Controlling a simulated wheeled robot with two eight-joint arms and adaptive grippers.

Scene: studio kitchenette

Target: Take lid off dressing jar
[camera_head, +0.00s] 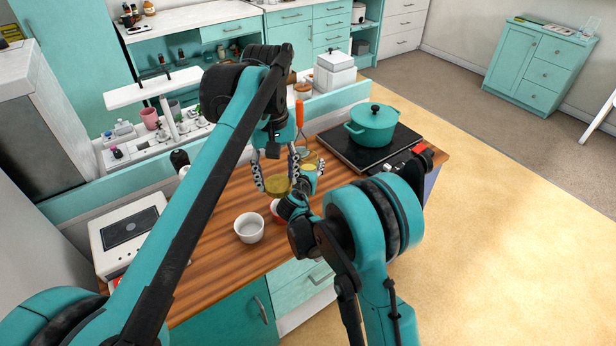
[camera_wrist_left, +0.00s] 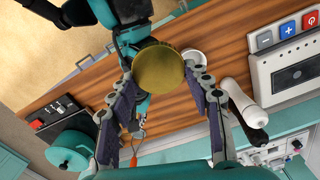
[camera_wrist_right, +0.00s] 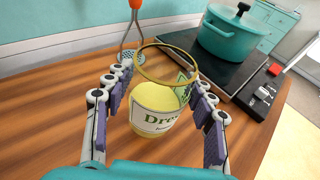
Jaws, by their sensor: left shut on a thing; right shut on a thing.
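The gold lid (camera_head: 277,184) is between the fingertips of my left gripper (camera_head: 275,182). In the left wrist view the round lid (camera_wrist_left: 160,70) fills the gap between both fingers of my left gripper (camera_wrist_left: 160,76). The dressing jar (camera_wrist_right: 153,110) stands between the fingers of my right gripper (camera_wrist_right: 163,105), which is shut on it. Yellow dressing and part of its label show. A see-through gold ring shows at its top. In the head view the jar (camera_head: 310,167) is partly hidden and the lid is beside it, to its left.
A white bowl (camera_head: 249,228) and a partly hidden red bowl (camera_head: 274,212) stand near the counter's front edge. A teal pot (camera_head: 372,128) sits on the black hob at the right. A white appliance (camera_head: 130,233) stands left.

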